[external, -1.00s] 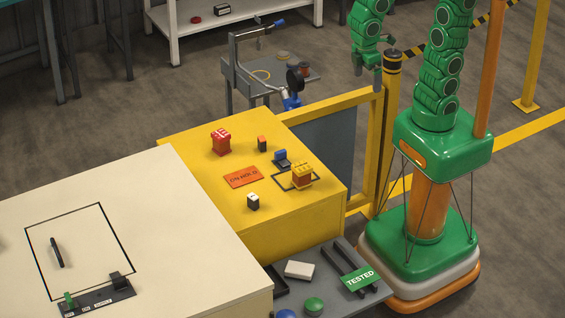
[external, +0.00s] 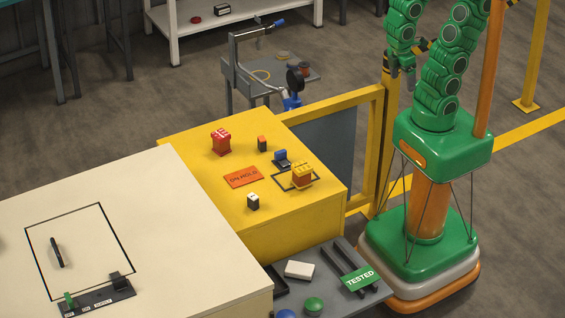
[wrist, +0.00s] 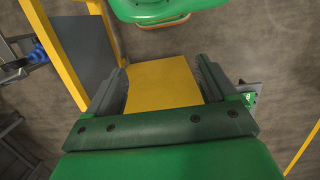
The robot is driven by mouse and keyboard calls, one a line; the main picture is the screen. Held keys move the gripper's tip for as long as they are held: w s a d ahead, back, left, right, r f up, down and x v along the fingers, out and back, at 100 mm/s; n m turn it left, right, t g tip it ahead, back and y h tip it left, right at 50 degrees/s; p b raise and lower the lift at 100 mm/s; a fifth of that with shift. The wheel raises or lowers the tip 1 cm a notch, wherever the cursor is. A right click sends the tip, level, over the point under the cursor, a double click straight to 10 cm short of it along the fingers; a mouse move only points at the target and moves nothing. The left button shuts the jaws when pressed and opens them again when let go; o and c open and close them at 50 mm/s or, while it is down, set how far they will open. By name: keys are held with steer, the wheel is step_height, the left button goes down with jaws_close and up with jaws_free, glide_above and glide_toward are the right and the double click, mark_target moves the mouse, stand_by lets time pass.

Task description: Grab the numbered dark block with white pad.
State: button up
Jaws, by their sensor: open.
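A small dark block with a white pad on top (external: 253,202) stands on the near part of the yellow table (external: 215,190) in the external view. Any number on it is too small to read. Similar dark blocks with an orange top (external: 262,143) and a blue top (external: 280,157) stand farther back. My gripper (external: 403,72) hangs high at the right, beyond the yellow rail and well away from the blocks. In the wrist view my gripper (wrist: 164,82) is open, with yellow surface visible between its fingers. No block shows there.
A red numbered block (external: 221,142), a yellow block (external: 302,174) and an orange sign (external: 244,177) share the yellow table. A yellow-framed barrier (external: 330,110) runs along its far side. A grey tray (external: 325,275) with a green TESTED label adjoins the front.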

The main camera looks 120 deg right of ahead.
steer(key=c, duration=0.5)
steer(key=shift+c, duration=0.2)
steer(key=w+d+n+h, duration=0.3)
steer(key=w+d+n, duration=0.1)
steer(key=w, duration=0.8)
steer(key=w+d+n+h, duration=0.3)
steer(key=w+d, duration=0.1)
steer(key=w, duration=0.8)
steer(key=n+t+h, duration=0.2)
steer(key=n+h, duration=0.3)
steer(key=n, duration=0.4)
glide_above(257, 202)
steer(key=s+d, duration=0.6)
steer(key=s, duration=0.3)
step_height(257, 202, down, 9)
steer(key=w+a+f+n+t, duration=0.1)
steer(key=w+a+f, duration=0.1)
steer(key=a+f, duration=0.1)
steer(key=w+a+f+n+t+h, duration=0.1)
steer(key=w+a+f+n, duration=0.1)
steer(key=w+a+f, duration=0.1)
steer(key=w+a+f+n+t+h, duration=0.1)
steer(key=w+a+f, duration=0.2)
steer(key=a+f, duration=0.1)
steer(key=shift+a+f+n, duration=0.25)
steer(key=shift+a+n, duration=0.15)
steer(key=shift+a, duration=0.25)
steer(key=shift+x, duration=3.8)
